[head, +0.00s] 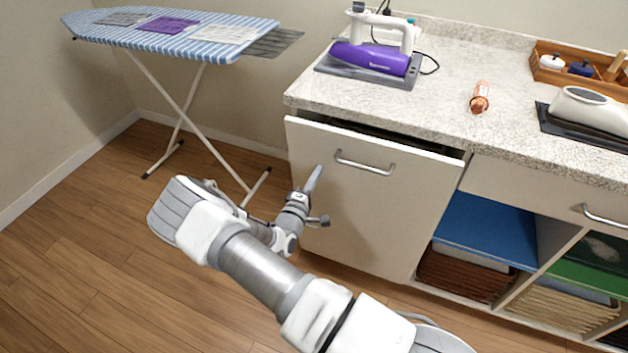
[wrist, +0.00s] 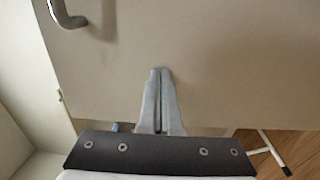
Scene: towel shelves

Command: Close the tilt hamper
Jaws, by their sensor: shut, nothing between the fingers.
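The tilt hamper front (head: 365,210) is a plain off-white panel under the left end of the counter. Its top edge leans out from the cabinet, with a dark gap behind it. A curved metal handle (head: 365,164) sits near its top; part of it shows at the upper left of the wrist view (wrist: 63,15). My gripper (head: 316,174) is in front of the panel's left part, left of and slightly below the handle. Its fingers are together and empty. In the wrist view the fingertips (wrist: 159,70) point at the panel (wrist: 225,70); I cannot tell whether they touch it.
A purple iron (head: 370,57) and an orange-brown bottle (head: 480,97) are on the counter (head: 450,75). Open towel shelves (head: 485,222) are at the right.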

